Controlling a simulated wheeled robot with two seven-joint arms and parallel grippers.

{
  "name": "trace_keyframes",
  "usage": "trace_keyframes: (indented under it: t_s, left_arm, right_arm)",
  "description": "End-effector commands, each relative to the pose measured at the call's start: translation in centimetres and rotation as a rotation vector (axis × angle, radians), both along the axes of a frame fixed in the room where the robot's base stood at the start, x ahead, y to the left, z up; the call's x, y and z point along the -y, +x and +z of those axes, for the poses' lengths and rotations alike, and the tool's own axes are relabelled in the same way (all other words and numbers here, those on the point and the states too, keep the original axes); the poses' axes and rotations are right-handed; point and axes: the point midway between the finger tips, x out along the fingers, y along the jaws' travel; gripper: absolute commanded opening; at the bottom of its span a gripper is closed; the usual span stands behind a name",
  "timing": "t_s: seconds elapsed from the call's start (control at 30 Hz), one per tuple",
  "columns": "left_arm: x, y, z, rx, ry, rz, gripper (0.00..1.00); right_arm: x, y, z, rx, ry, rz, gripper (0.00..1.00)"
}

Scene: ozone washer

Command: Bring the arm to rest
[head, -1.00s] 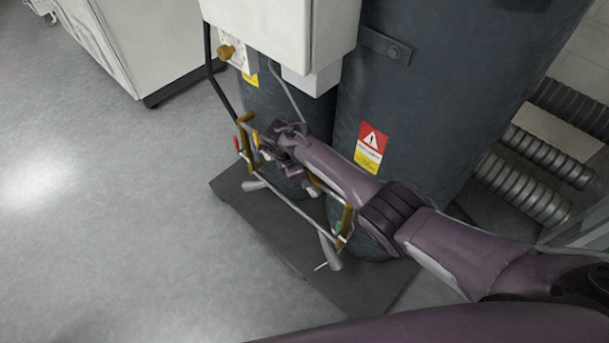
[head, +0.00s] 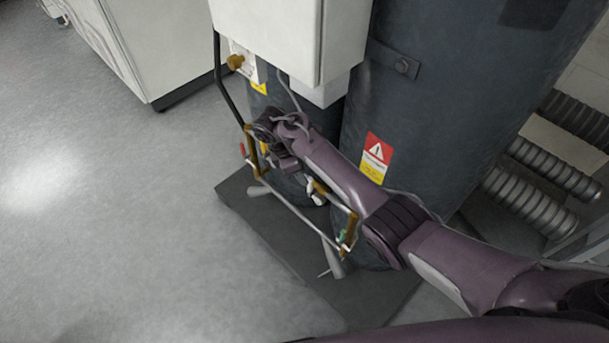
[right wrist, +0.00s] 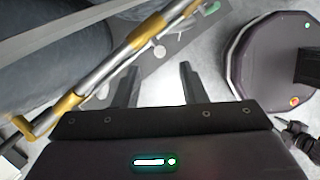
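My right arm reaches in from the right in the head view. My right gripper (head: 264,134) is by the upper left end of the brass and steel pipework, in front of the dark tanks. Its fingers are hard to make out there. In the right wrist view the gripper (right wrist: 159,68) has two dark fingers spread apart, with nothing held between them. A steel pipe with brass fittings (right wrist: 136,40) runs diagonally past the left finger; I cannot tell whether they touch. My left gripper does not show clearly in either view.
Two dark tanks (head: 440,110) stand on a dark base plate (head: 290,245). A white box (head: 265,30) hangs above the gripper. Pipework with a red handle (head: 243,150) and a green handle (head: 343,236) fronts the tanks. Open grey floor (head: 120,230) lies to the left.

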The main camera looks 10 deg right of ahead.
Motion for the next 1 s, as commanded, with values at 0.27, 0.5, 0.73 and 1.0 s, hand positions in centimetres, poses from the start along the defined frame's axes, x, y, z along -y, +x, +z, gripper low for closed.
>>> trace_keyframes:
  t_s: [0.27,0.5,0.73,1.0]
  left_arm:
    - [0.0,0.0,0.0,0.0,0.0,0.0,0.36]
    - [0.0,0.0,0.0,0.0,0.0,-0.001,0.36]
    - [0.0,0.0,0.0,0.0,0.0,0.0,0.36]
    - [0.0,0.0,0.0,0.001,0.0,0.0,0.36]
  right_arm:
    - [-0.1,0.0,0.2,0.0,0.0,-0.001,0.38]
    - [-0.1,0.0,0.2,0.0,0.0,-0.001,0.38]
    - [-0.7,-2.0,-1.2,0.035,0.063,-0.084,0.38]
    - [-0.5,-9.2,-2.7,0.163,0.256,-0.449,0.38]
